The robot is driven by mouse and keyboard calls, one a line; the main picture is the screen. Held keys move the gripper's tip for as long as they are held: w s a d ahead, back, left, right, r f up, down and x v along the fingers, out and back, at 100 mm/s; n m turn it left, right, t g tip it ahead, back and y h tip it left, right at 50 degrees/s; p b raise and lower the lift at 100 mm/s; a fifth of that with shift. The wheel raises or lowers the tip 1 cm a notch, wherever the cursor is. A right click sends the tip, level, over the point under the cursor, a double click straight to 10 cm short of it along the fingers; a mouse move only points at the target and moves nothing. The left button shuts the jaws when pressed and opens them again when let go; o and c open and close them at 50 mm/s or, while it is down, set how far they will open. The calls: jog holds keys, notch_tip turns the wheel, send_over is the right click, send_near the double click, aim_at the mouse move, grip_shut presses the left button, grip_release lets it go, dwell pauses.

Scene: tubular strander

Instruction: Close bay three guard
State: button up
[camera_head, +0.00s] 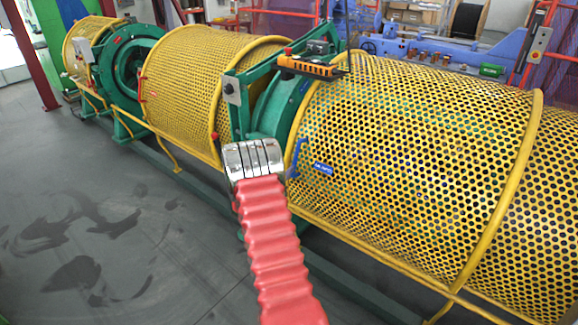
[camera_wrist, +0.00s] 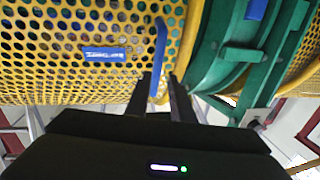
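The bay three guard (camera_head: 420,150) is a curved yellow perforated cover, right of centre in the head view. A small blue label (camera_head: 323,168) and an upright blue handle (camera_head: 296,160) sit near its left edge. The wrist view shows the guard (camera_wrist: 40,75), the label reading bay three (camera_wrist: 104,53) and the handle (camera_wrist: 160,45) close up. My gripper (camera_wrist: 162,80) has two dark fingers apart, with the handle's lower end between or just in front of them. Contact cannot be told. In the head view my arm hides the fingers. Whether the guard is fully seated cannot be told.
A green frame (camera_head: 238,105) stands left of the guard, with an orange box (camera_head: 312,68) on top. Another yellow guard (camera_head: 190,75) is further left. A low green rail (camera_head: 190,183) runs along the machine's foot. Grey floor (camera_head: 90,220) at left is clear.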

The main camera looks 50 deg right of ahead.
jog(key=s+a, duration=0.1)
jog(key=a, duration=0.6)
jog(key=shift+s+a, duration=0.25)
